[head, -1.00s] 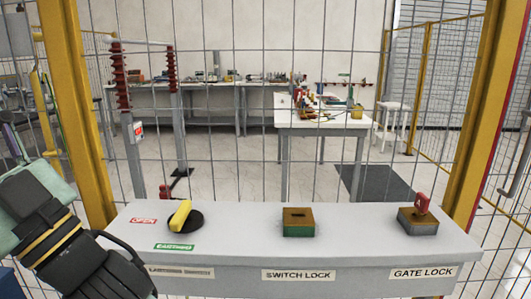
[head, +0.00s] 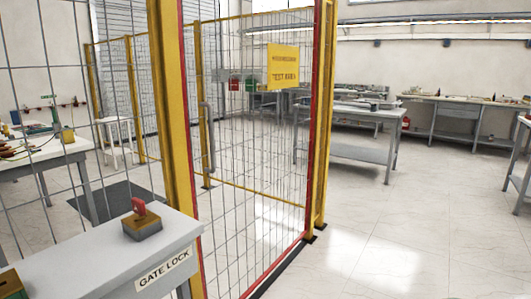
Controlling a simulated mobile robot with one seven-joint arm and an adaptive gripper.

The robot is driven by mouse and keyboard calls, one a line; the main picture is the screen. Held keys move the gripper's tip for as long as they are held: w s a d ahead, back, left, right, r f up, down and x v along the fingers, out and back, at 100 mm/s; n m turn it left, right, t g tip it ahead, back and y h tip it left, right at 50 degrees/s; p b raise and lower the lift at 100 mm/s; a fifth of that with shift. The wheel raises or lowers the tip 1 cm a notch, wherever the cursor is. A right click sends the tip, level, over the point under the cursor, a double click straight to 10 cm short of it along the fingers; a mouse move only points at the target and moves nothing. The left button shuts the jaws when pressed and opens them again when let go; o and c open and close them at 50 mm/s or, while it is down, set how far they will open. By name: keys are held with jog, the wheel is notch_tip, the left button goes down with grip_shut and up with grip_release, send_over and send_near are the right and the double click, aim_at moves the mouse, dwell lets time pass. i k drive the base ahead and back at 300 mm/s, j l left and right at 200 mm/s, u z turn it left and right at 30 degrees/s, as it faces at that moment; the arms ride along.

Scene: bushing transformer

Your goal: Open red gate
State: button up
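The red-edged mesh gate (head: 262,190) stands in the middle of the head view, between yellow posts. It has a grey vertical handle (head: 208,138) on its left side and a yellow test area sign (head: 284,67) near its top right. It looks shut, though I cannot be sure. The gate lock (head: 143,226), a brown and grey block with a red key (head: 139,207) in its top, sits on the grey shelf (head: 80,262) at the lower left. My gripper is not in view.
A yellow post (head: 170,110) stands between the shelf and the gate. Right of the gate is open tiled floor (head: 420,230). Grey workbenches (head: 365,150) stand farther back. Behind the mesh at left is a white table (head: 40,160) and a stool (head: 117,125).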

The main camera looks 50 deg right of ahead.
aim_at(283, 61)
jog(key=z, duration=1.45)
jog(key=i+l+u, duration=0.1)
jog(key=i+u, duration=0.15)
jog(key=i+l+u, duration=0.2)
jog(key=i, duration=0.3)
